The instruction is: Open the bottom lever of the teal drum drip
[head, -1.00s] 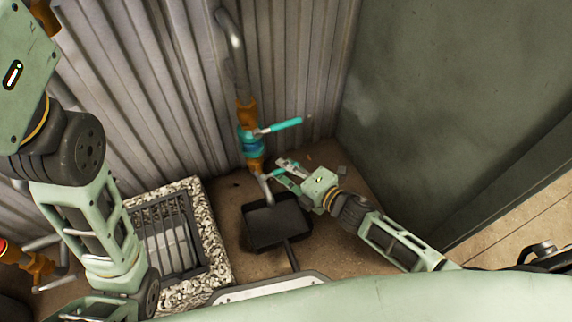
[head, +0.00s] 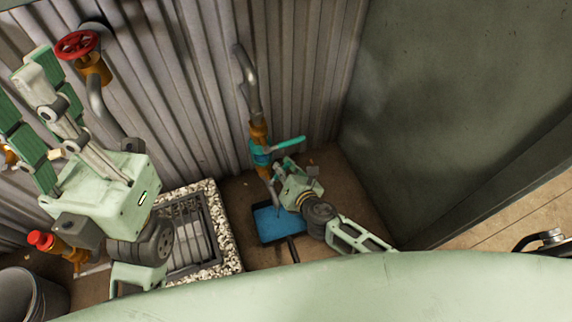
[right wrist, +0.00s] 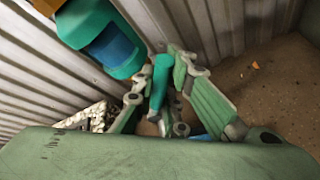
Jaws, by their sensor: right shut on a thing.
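The teal drum (head: 261,157) sits on a pipe against the corrugated wall; it is large at the upper left of the right wrist view (right wrist: 105,42). Its upper teal lever (head: 290,142) sticks out to the right. My right gripper (head: 279,170) is below that lever. In the right wrist view, its fingers (right wrist: 160,92) are shut on the teal bottom lever (right wrist: 161,75), which my gripper mostly hides in the head view. My left gripper (head: 30,85) is raised at the far left, its green-padded fingers apart and nothing between them.
A dark tray with blue liquid (head: 275,222) lies under the spout. A drain grate (head: 185,232) in a pebbled surround is left of it. A red handwheel (head: 76,45), a red-capped valve (head: 45,240) and a bucket (head: 30,298) stand at the left. A green wall (head: 450,100) closes the right.

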